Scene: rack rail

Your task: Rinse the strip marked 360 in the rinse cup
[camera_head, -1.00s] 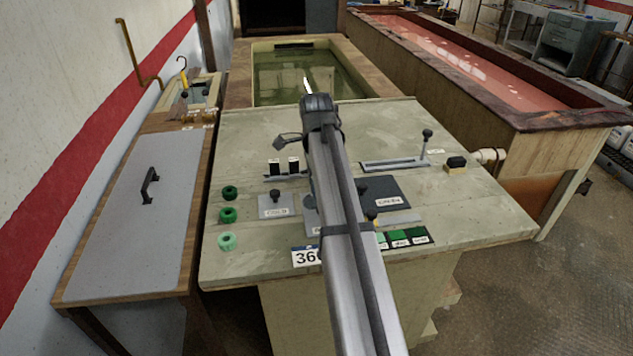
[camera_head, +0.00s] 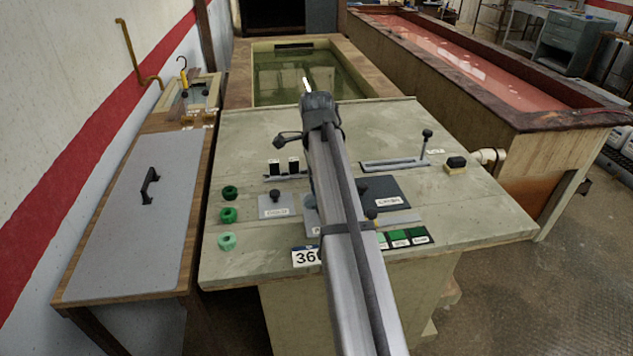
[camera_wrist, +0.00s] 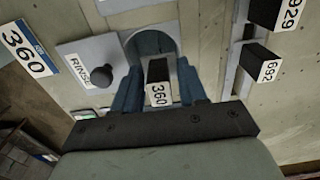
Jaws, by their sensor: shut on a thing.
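My gripper (camera_wrist: 159,72) shows in the wrist view with its blue fingers on either side of a black strip end (camera_wrist: 158,93) labelled 360, and it is shut on it. A round cup opening (camera_wrist: 150,42) with a pale rim lies right behind the strip; I cannot tell how deep the strip sits in it. A knobbed plate marked RINSE (camera_wrist: 76,69) is just left of the cup.
A 360 tag (camera_head: 306,257) is on the bench (camera_head: 240,250) front edge.

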